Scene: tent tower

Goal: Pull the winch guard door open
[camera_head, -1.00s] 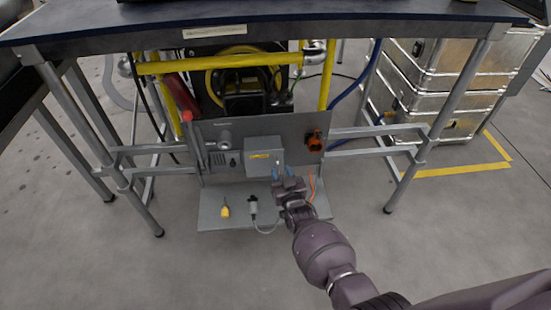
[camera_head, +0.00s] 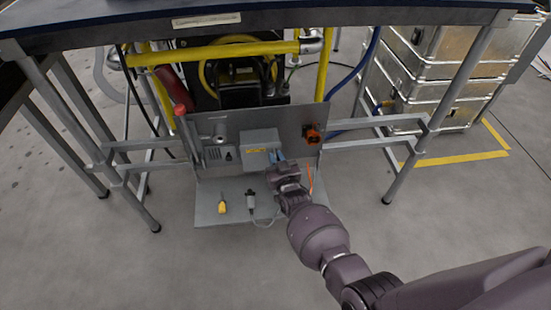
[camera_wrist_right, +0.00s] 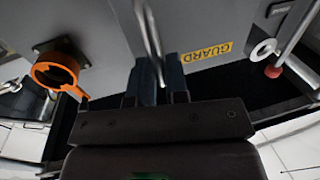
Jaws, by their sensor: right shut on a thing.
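The winch guard door is the front of a grey box (camera_head: 259,146) on the grey panel, with a yellow label in the head view. In the right wrist view its grey face (camera_wrist_right: 205,25) carries the label "GUARD", tilted in the picture. My right gripper (camera_head: 279,160) is at the right side of the box. In the right wrist view the right gripper (camera_wrist_right: 158,75) is shut, its dark fingers on either side of a thin metal handle (camera_wrist_right: 148,28). How far the door stands from its frame I cannot tell. My left gripper is not in view.
An orange rotary switch (camera_head: 311,134) is right of the box; a red-handled lever (camera_head: 182,98) is left. A yellow-tipped connector (camera_head: 222,206) and a grey plug (camera_head: 251,201) lie on the lower shelf (camera_head: 208,212). Table legs flank the panel. Floor in front is clear.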

